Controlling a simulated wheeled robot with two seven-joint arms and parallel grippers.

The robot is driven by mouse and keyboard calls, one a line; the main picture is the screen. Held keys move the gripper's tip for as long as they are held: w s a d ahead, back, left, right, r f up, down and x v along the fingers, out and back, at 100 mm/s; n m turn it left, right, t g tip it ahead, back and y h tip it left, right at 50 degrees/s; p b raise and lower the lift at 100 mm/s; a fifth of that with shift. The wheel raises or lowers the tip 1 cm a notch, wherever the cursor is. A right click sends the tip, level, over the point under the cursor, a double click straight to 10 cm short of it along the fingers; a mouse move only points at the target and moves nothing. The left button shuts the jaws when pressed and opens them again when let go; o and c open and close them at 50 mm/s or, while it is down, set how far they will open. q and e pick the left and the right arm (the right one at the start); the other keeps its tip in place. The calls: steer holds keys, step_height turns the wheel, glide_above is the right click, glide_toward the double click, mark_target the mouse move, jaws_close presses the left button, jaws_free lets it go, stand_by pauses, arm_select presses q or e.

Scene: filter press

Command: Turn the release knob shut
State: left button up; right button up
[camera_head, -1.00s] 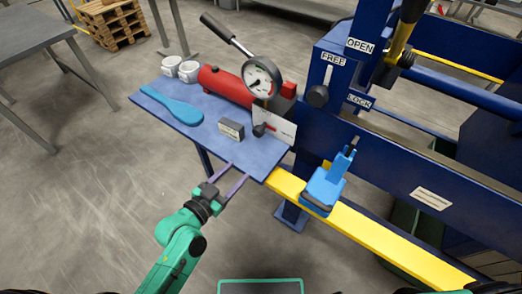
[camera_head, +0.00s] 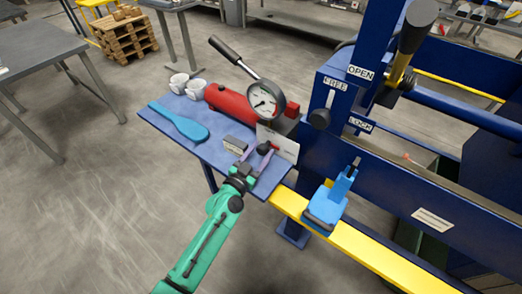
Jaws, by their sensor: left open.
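The red hand pump (camera_head: 238,108) lies on the blue shelf (camera_head: 218,155) with a round gauge (camera_head: 264,100) and a raised black-handled lever (camera_head: 226,51). A small dark knob (camera_head: 263,148), which looks like the release knob, sits low at the pump's front end beside a white card (camera_head: 282,144). My left gripper (camera_head: 259,153) is open over the front of the shelf, its two purple fingers pointing at the knob. The fingertips are close to the knob and partly cover it; I cannot tell whether they touch it. My right gripper is out of view.
A small grey labelled block (camera_head: 236,145) stands just left of the fingers. The press's FREE/LOCK lever (camera_head: 321,118) stands right of the gauge.

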arm_select(q)
steer(key=shift+c, duration=0.6)
jaws_close()
steer(key=shift+r+n, duration=0.1)
steer(key=shift+n, duration=0.3)
steer(key=n+p, duration=0.1)
steer(key=n, duration=0.1)
steer(key=shift+n, duration=0.3)
steer(key=n+g+p, duration=0.1)
steer(key=n, duration=0.7)
steer(key=shift+g+p, duration=0.35)
steer(key=shift+g, duration=0.05)
steer(key=n+h, duration=0.1)
steer(key=n, duration=0.4)
steer(key=shift+g, duration=0.3)
